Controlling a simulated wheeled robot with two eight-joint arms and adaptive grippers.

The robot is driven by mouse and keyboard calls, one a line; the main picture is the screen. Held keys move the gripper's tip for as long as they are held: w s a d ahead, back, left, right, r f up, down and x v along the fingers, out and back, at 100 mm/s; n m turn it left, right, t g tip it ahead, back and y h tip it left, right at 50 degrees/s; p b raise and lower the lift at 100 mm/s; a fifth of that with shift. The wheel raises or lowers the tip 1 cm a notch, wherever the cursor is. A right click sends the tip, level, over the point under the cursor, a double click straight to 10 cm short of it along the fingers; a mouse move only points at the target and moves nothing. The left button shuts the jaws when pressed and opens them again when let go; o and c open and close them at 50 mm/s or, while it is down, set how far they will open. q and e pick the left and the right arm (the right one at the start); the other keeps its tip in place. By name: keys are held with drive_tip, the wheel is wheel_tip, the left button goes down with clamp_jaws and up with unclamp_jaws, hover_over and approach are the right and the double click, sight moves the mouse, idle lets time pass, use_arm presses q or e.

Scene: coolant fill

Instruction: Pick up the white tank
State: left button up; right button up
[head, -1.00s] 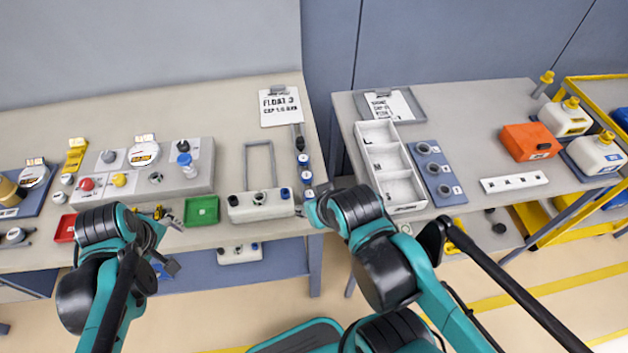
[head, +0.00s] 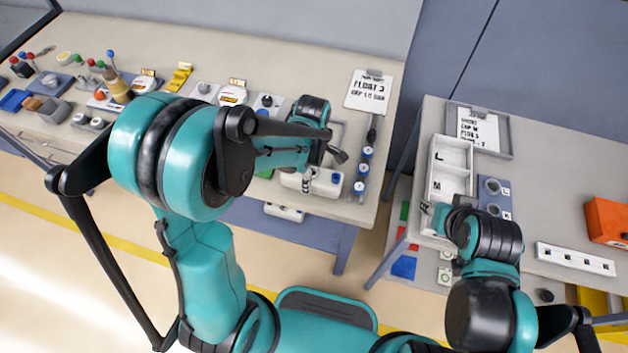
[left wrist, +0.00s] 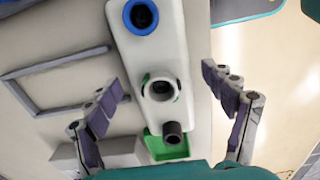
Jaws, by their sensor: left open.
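The white tank (head: 328,185) stands near the front edge of the left bench, partly hidden by my left gripper in the head view. In the left wrist view the white tank (left wrist: 155,52) shows a blue-ringed port, a middle neck and a dark port. My left gripper (head: 325,156) is over the tank. In the left wrist view its two open fingers (left wrist: 163,82) stand on either side of the tank, with gaps to its sides. My right gripper (head: 432,215) is by the white compartment tray; its fingers are too small to read.
A grey rectangular frame (left wrist: 55,80) lies beside the tank. A green tray (left wrist: 165,147) is at its end. Blue-topped vials (head: 365,165) stand to the right, near a clipboard (head: 370,92). The white compartment tray (head: 450,165) is on the right bench, across a gap.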

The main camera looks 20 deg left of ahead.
use_arm(q)
drive_tip(key=shift+f, duration=0.8)
drive_tip(key=c, duration=1.5)
drive_tip(key=shift+r, duration=0.15)
